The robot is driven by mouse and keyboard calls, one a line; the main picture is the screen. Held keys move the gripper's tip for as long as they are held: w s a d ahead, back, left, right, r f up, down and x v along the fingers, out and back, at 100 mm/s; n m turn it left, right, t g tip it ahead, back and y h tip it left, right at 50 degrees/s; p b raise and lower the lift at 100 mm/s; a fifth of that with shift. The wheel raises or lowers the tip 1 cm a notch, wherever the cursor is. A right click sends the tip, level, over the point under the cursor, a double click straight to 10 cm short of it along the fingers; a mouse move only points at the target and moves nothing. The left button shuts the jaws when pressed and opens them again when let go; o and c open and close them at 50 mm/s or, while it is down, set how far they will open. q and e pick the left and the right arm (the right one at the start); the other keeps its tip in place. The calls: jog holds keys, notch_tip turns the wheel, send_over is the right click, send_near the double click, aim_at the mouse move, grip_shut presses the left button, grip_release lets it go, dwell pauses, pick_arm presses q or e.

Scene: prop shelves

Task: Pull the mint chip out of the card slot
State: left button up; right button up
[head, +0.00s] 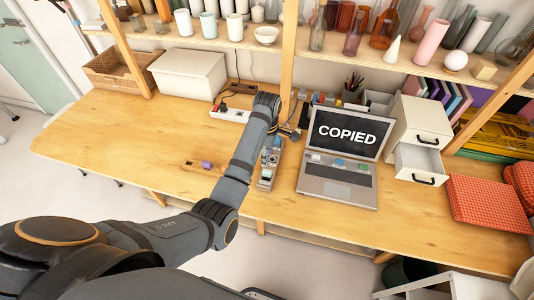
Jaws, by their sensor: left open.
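My left arm reaches over the wooden table, and its open left gripper (291,133) is just left of the laptop (340,188), near the back of the desk. A narrow grey device (267,178) with small coloured pieces on it lies beside my forearm, left of the laptop. The mint chip and the card slot are too small to make out for certain; my wrist and gripper cover part of this area. The laptop is open and its screen reads "COPIED". My right gripper is not in view.
A white power strip (230,114) and white box (188,75) are behind my forearm. A small purple object (206,165) lies to its left. White drawers (417,135), one pulled out, stand right of the laptop. A shelf post rises behind the gripper. The table's left part is clear.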

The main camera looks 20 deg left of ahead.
aim_at(267, 171)
pick_arm(q)
notch_tip(267, 171, down, 10)
jog(key=shift+f+p, duration=0.1)
jog(key=shift+p, duration=0.4)
grip_shut()
dwell(0.3)
